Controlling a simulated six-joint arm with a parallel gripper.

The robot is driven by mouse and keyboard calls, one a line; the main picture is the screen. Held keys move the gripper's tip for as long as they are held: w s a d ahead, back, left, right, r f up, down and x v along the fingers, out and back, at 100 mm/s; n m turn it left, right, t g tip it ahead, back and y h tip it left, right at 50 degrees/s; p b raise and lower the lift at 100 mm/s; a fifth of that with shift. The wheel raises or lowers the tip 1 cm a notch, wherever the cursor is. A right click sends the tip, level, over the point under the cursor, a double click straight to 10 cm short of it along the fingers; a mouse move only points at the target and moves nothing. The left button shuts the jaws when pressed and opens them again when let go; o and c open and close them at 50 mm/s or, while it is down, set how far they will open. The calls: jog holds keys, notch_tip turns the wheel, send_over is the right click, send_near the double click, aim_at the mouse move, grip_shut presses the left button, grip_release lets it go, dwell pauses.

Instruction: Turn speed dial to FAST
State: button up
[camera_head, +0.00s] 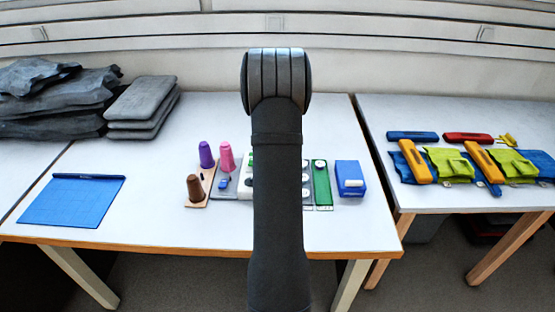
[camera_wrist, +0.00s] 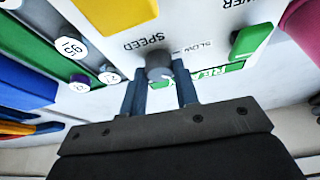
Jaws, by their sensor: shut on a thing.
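The speed dial (camera_wrist: 158,62) is a small grey knob on a pale panel (camera_wrist: 205,18), at the middle of the wrist view. "SPEED" is printed on its left and "SLOW" on its right; no "FAST" label is readable. My gripper (camera_wrist: 160,82) has its two dark fingers closed on either side of the dial. A small light mark shows on the dial's lower right, but I cannot tell its exact setting. In the head view my arm hides the dial, the gripper and most of the panel.
Beside the dial are a green switch (camera_wrist: 252,38) and a yellow part (camera_wrist: 115,12). In the head view, purple (camera_head: 206,154), pink (camera_head: 227,156) and brown (camera_head: 194,188) pegs stand left of my arm, and a blue box (camera_head: 349,178) stands right. The table's front is clear.

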jog(key=m+h, duration=0.1)
jog(key=m, duration=0.3)
jog(key=shift+a+g, duration=0.15)
jog(key=shift+g, duration=0.15)
jog(key=shift+a+m+g+h, duration=0.1)
jog(key=shift+m+g+h, duration=0.5)
jog(key=shift+m, duration=1.4)
jog(key=shift+h, duration=0.3)
jog(key=o, duration=1)
jog(key=v, duration=1.7)
jog(key=shift+s+a+r, duration=0.1)
jog(key=shift+s+r, duration=0.05)
jog(key=shift+s, duration=0.05)
